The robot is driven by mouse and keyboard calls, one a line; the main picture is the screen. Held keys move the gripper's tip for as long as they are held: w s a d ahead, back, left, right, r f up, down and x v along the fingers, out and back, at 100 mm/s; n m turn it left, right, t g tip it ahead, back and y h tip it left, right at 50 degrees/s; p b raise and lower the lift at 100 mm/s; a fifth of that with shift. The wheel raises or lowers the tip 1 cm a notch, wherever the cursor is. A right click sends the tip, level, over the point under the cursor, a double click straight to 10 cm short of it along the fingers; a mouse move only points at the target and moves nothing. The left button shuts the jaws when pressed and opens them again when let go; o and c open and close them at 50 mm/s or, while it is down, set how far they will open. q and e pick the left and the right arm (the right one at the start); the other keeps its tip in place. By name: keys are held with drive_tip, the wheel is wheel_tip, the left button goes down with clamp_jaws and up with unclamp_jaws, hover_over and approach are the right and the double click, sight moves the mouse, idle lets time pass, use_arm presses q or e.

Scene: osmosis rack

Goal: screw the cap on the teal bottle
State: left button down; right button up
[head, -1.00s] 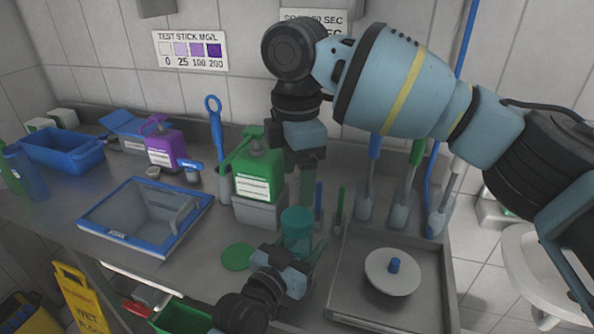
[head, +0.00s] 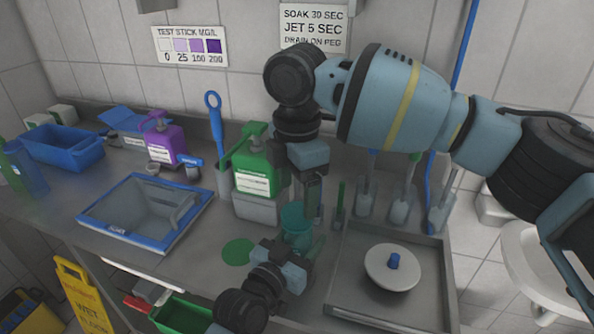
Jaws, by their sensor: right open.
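The teal bottle (head: 295,218) stands upright on the counter at the centre, and its lower part is hidden by my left gripper. My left gripper (head: 302,250) comes in from below and is at the bottle's lower body; whether its jaws are closed on it is not clear. My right gripper (head: 312,195) points down just above the bottle's top and is open. A cap cannot be made out at the bottle's mouth, where the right gripper's fingers cover the view.
A green jug (head: 258,180) stands close behind left of the bottle. A steel tray (head: 345,265) with a white disc (head: 393,270) is at right. Brushes (head: 400,205) stand behind. A green disc (head: 238,252) and a blue-rimmed basin (head: 120,235) lie left.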

sight(297, 211)
drive_tip(key=shift+f, duration=2)
drive_tip(key=c, duration=1)
drive_tip(key=m, duration=1.1)
drive_tip(key=o, duration=1.1)
drive_tip(key=shift+c, duration=0.2)
